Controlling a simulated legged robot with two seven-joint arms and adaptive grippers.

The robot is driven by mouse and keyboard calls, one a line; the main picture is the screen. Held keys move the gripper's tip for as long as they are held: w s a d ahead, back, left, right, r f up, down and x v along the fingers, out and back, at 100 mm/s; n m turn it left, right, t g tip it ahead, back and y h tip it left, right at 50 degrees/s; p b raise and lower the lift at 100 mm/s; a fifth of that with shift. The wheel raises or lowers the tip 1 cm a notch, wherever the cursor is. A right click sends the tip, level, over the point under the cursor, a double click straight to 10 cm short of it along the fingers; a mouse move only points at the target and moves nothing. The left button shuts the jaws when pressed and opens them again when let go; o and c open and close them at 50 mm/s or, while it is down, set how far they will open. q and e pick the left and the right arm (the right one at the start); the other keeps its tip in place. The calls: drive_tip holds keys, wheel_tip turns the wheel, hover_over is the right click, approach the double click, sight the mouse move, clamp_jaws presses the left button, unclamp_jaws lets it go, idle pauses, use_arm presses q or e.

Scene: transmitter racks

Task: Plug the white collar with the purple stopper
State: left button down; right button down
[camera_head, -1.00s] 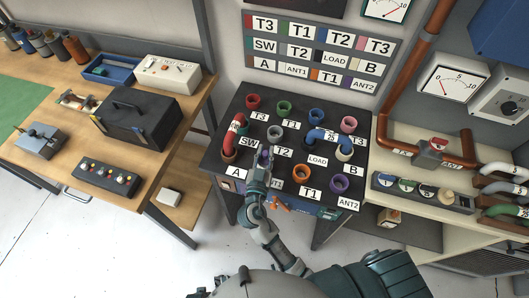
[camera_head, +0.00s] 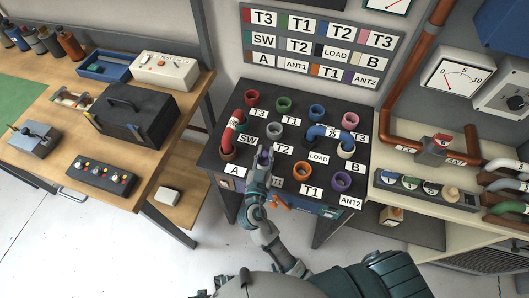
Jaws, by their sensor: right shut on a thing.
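My right gripper (camera_head: 261,166) reaches up from the bottom over the front left of the black socket table (camera_head: 212,158). It is shut on the purple stopper (camera_head: 264,154), of which only a small part shows at the fingertips. An off-white collar (camera_head: 346,152) stands by the B label at the right, with the end of a blue bent pipe just above it. The table surface directly behind my gripper is hidden, so I cannot tell whether another collar stands there. My left gripper is not in view.
A red bent pipe (camera_head: 232,129) stands close left of my gripper. A grey collar (camera_head: 275,130) is behind it, an orange collar (camera_head: 302,170) and a purple collar (camera_head: 341,181) to the right. The blue bent pipe (camera_head: 328,133) spans the right middle.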

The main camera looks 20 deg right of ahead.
drive_tip(key=shift+f, duration=0.15)
drive_tip(key=c, duration=0.9)
unclamp_jaws()
drive_tip(key=v, duration=0.7)
drive_tip(key=shift+s+a, duration=0.2)
